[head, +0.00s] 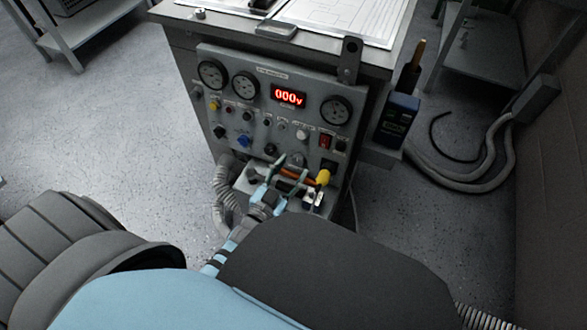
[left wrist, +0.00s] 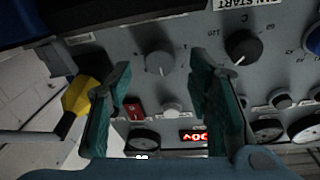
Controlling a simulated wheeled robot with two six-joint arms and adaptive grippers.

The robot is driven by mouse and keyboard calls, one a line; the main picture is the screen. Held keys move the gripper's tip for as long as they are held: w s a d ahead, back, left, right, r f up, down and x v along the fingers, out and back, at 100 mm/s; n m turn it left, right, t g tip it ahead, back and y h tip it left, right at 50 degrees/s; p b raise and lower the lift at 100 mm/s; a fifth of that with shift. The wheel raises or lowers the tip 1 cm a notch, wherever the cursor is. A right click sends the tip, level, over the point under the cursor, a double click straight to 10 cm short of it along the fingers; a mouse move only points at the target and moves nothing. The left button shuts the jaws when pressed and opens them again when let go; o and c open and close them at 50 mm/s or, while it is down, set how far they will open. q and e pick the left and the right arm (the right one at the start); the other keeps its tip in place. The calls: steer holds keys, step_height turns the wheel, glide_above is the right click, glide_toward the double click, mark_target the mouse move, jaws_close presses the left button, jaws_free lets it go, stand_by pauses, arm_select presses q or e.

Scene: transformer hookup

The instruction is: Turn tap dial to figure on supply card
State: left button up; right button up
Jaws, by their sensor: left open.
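A grey dial (head: 297,159) sits low on the front panel of a grey cabinet. I cannot tell for sure that it is the tap dial. In the left wrist view the grey dial (left wrist: 157,62) shows between my spread fingertips. My left gripper (head: 291,173) is open in front of the lower panel; its teal fingers (left wrist: 161,68) are on either side of the dial, and contact cannot be told. A black dial (left wrist: 243,47) is beside it. White printed sheets (head: 335,12) lie on the cabinet top; whether one is the supply card is unreadable. My right gripper is not in view.
The panel (head: 220,57) carries gauges, several small knobs, a red switch (head: 325,141) and a red display (head: 288,96) reading 000v. A yellow knob (head: 323,177) is right of the gripper. Grey hoses (head: 460,172) lie at right. Open floor (head: 100,140) is at left.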

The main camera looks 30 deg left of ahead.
arm_select(q)
steer(key=shift+w, duration=0.9)
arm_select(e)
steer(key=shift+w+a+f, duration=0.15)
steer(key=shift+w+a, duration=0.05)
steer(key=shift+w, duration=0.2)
arm_select(q)
jaws_close()
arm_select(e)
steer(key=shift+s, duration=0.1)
